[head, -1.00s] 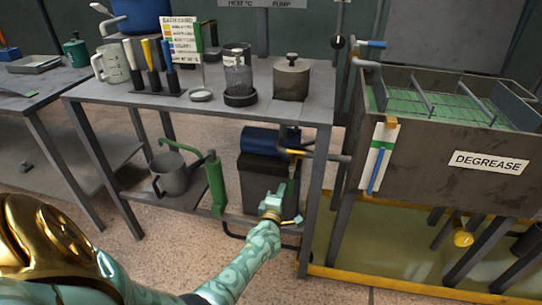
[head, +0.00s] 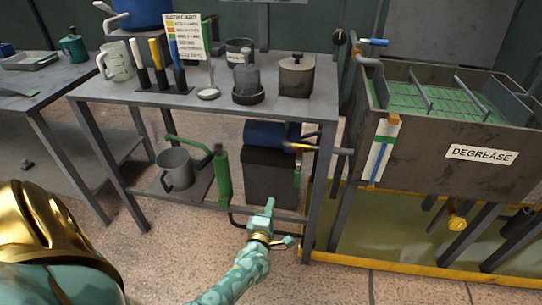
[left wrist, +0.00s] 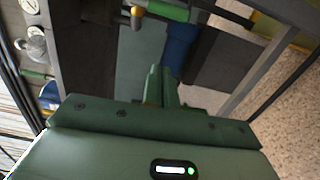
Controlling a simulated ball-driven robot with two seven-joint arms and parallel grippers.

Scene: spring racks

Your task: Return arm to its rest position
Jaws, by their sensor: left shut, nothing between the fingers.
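My left gripper (head: 266,216) is in the lower middle of the head view, in front of the bench's lower shelf edge. Its pale green fingers are shut with nothing between them. In the left wrist view the fingers (left wrist: 161,86) point toward the dark box and blue cylinder, apart from them as far as I can tell. My left arm (head: 238,278) comes in from the lower left. My right gripper is not in view.
A steel bench (head: 215,108) carries a mug (head: 115,61), a lidded pot (head: 296,76) and handled tools. On its lower shelf are a grey jug (head: 175,169), a green pump (head: 221,178) and a dark box (head: 270,176). The degrease tank (head: 430,140) stands right. Open floor lies in front.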

